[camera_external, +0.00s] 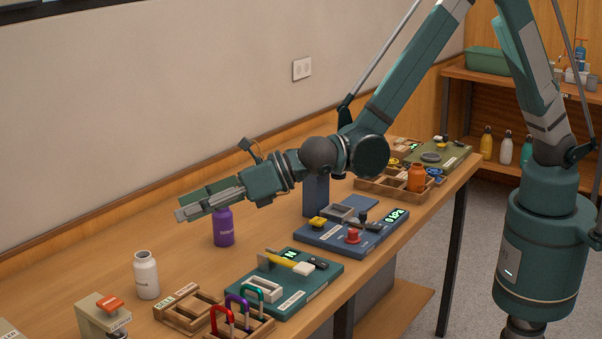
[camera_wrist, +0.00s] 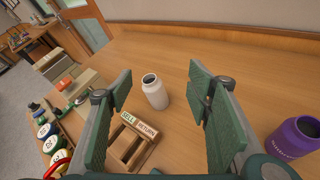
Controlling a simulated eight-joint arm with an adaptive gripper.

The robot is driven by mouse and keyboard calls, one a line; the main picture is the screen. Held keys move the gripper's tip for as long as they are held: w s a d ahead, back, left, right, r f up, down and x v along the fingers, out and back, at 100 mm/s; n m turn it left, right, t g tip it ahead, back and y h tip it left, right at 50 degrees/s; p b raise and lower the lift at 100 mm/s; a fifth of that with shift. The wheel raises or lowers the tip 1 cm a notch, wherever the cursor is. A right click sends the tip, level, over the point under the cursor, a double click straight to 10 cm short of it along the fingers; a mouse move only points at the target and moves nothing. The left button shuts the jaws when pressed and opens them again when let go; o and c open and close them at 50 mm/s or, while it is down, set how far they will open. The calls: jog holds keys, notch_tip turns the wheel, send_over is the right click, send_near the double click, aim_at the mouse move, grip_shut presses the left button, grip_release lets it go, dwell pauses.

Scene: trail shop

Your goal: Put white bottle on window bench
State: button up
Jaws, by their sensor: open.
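A white bottle (camera_external: 146,275) with an open dark mouth stands upright on the wooden bench (camera_external: 110,240), near the wall side. In the wrist view the white bottle (camera_wrist: 155,92) appears between and beyond my two fingers. My gripper (camera_external: 182,204) is open and empty, reaching left above the bench, up and to the right of the bottle in the outside view. It is apart from the bottle. No sign in view names the window bench, so I cannot tell which surface it is.
A purple bottle (camera_external: 223,227) stands below my gripper. Around the white bottle are a wooden SELL/RETURN tray (camera_external: 188,308), coloured carabiners (camera_external: 238,305) and a beige device (camera_external: 103,315). A teal board (camera_external: 285,285) lies nearer. Another bench (camera_wrist: 22,42) shows far off in the wrist view.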

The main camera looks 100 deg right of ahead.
aim_at(149, 254)
jog(key=w+a+f+n, duration=0.3)
jog(key=w+f+n, duration=0.1)
jog(key=f, duration=0.2)
jog(key=shift+a+f+t+b, duration=0.3)
jog(key=shift+t+b, duration=0.05)
jog(key=shift+t, duration=0.05)
jog(key=shift+w, duration=0.1)
jog(key=shift+x, duration=1.25)
jog(key=shift+b+x, duration=0.65)
jog(key=shift+x, duration=2)
jog(key=c, duration=1.5)
